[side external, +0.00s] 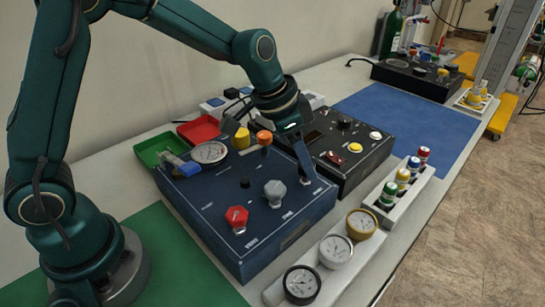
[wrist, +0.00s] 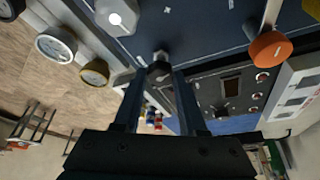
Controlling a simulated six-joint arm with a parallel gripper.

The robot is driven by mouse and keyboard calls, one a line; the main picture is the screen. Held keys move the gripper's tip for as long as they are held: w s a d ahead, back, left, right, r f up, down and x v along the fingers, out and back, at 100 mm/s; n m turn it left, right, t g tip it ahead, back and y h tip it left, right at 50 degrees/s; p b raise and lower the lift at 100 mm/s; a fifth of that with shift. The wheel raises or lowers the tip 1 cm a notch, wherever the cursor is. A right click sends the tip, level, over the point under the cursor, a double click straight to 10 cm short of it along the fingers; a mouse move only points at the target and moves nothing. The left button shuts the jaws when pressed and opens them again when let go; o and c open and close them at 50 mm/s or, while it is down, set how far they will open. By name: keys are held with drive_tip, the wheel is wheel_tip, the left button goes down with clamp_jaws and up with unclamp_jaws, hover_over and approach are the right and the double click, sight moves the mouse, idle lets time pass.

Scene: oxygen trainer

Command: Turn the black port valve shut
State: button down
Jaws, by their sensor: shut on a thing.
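The blue trainer box (side external: 210,205) stands on the bench in the side view. My gripper (side external: 304,178) reaches down to its right end, beside the grey hex knob (side external: 275,190). In the wrist view my gripper (wrist: 160,73) has its two fingers on either side of a small dark valve knob (wrist: 160,62), which I take as the black port valve. The gripper is shut on it. In the side view the fingers mostly hide this knob. Another small black knob (side external: 245,183) stands left of the grey one. A red hex knob (side external: 237,217) is nearer the front.
An orange knob (side external: 264,138) on a post, a yellow knob (side external: 242,138) and a pressure gauge (side external: 209,152) stand along the box's back. A black panel box (side external: 352,165) is close on the right. Loose gauges (side external: 335,251) lie in a white tray in front.

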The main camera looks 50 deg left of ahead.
drive_tip(key=shift+a+m+g+h, duration=0.1)
drive_tip(key=shift+m+g+h, duration=0.35)
drive_tip(key=shift+m, duration=1.05)
drive_tip(key=shift+c, duration=2.3)
unclamp_jaws()
drive_tip(key=v, duration=0.5)
drive_tip(key=shift+r, duration=0.1)
